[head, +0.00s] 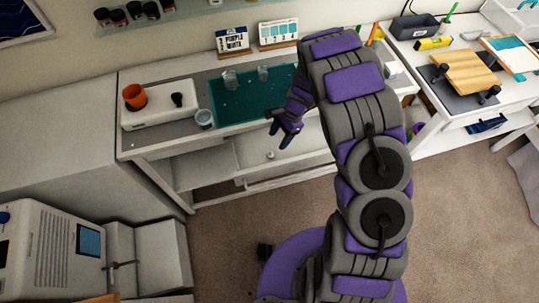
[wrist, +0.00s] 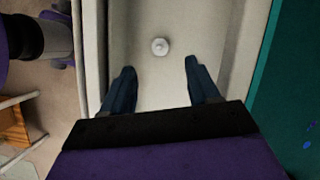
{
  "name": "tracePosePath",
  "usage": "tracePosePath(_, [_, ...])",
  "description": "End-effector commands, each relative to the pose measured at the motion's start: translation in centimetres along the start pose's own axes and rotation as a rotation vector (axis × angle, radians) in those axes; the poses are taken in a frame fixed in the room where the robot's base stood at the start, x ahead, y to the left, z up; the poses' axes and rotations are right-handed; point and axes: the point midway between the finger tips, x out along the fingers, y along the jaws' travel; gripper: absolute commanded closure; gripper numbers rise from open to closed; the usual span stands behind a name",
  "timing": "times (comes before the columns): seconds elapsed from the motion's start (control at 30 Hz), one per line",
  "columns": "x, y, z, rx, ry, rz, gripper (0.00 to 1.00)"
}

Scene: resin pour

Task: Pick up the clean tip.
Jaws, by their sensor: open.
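A small, pale, round piece (wrist: 159,46), which may be the clean tip, lies on a light shelf (wrist: 205,30). In the head view the small piece (head: 270,155) is on the lower level of the white bench, below the worktop. My gripper (wrist: 159,70) is open and empty, pointing toward the piece. In the wrist view the piece is centred between the fingers, a little beyond their tips, and not touched. In the head view my gripper (head: 281,131) is in front of the worktop edge, above the lower level.
The bench top holds a teal mat (head: 230,108), clear cups (head: 204,118), a white device (head: 160,107) and an orange cup (head: 135,95). The worktop's front edge lies close to my gripper. A second table (head: 485,105) stands at the right. Carpet in front is mostly open.

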Motion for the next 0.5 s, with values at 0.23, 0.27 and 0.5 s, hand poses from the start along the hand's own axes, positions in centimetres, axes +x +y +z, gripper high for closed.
tracePosePath(0.23, [3.1, -0.2, 0.3, -0.001, 0.004, 0.002, 0.40])
tracePosePath(0.27, [3.2, -0.2, 0.3, -0.001, 0.005, 0.002, 0.40])
tracePosePath(0.5, [4.9, -0.2, 0.1, 0.001, 0.005, 0.002, 0.40])
